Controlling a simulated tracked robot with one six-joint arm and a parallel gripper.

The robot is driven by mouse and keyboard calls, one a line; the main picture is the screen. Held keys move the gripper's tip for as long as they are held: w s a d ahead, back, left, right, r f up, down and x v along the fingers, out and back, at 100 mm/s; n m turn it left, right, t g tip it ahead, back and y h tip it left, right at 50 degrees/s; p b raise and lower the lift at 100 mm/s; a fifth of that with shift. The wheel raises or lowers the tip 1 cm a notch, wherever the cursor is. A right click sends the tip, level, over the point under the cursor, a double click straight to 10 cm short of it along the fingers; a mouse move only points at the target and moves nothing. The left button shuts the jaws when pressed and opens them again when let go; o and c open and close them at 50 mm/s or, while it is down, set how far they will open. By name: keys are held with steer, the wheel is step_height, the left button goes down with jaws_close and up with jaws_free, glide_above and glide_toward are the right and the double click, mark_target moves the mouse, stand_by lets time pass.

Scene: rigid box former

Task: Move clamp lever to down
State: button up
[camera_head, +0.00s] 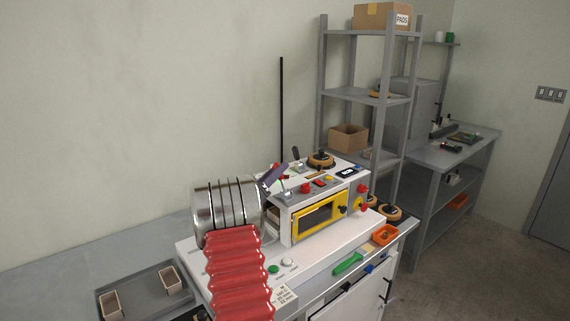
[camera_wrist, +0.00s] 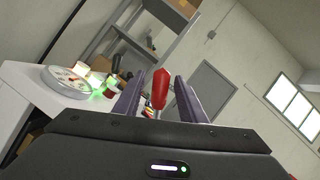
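The box former (camera_head: 318,205) is a white machine with a yellow-framed window, standing on a white bench. My gripper (camera_head: 274,177) is at its top left side, with purple fingers. In the wrist view my gripper (camera_wrist: 158,80) is open, and a red-handled lever (camera_wrist: 160,90) stands upright between the fingers, with gaps on both sides. A black-handled lever (camera_head: 296,154) stands at the machine's back top; a black handle (camera_wrist: 117,63) also shows in the wrist view. No label shows which is the clamp lever. The red lever is mostly hidden by my gripper in the head view.
Red and yellow buttons sit on the machine's top, and a red knob (camera_head: 363,188) is on its right side. A grey tray (camera_head: 140,300) is at front left. An orange bin (camera_head: 384,235) and green tool (camera_head: 348,263) lie at the front right. A grey shelf (camera_head: 366,95) stands behind.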

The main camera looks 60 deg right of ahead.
steer(key=x, duration=0.4)
steer(key=shift+s+d+r, duration=0.1)
steer(key=shift+d+r, duration=0.05)
steer(key=shift+d, duration=0.1)
steer(key=shift+c, duration=0.5)
jaws_close()
